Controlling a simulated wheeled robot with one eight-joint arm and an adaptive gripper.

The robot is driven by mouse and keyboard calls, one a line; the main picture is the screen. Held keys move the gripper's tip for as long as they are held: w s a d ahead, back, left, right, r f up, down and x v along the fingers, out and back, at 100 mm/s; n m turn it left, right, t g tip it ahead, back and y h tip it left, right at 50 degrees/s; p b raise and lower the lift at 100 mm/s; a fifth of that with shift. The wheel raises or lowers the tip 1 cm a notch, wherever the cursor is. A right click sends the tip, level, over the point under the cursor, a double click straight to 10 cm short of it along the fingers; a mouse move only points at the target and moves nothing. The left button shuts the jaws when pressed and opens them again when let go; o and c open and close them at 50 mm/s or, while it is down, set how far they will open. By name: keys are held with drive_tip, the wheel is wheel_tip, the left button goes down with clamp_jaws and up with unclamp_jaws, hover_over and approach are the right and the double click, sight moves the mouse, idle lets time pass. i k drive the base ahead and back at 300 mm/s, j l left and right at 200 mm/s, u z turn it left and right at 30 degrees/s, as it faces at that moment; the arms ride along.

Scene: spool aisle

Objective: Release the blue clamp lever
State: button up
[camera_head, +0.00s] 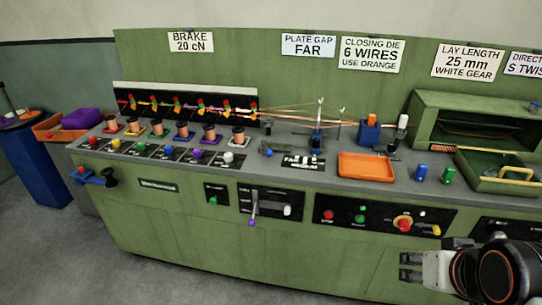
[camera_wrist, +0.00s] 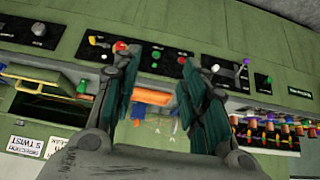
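No part is clearly marked as the blue clamp lever. A blue bracket (camera_head: 92,179) with a red knob and a black knob sticks out from the left front of the green bench. A blue block (camera_head: 369,133) with an orange top stands behind the orange tray, beside an upright white-topped black handle (camera_head: 402,124). My gripper (camera_head: 402,268) is at the lower right, in front of the bench and apart from these parts. In the wrist view my gripper (camera_wrist: 158,68) has its fingers spread, with nothing between them.
An orange tray (camera_head: 366,167) and small blue (camera_head: 420,174) and green (camera_head: 447,175) pieces lie on the bench top. The floor ahead of the bench is clear.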

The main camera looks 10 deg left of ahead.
sight(269, 152)
drive_tip(key=i+l+u, duration=0.15)
drive_tip(key=i, duration=1.2)
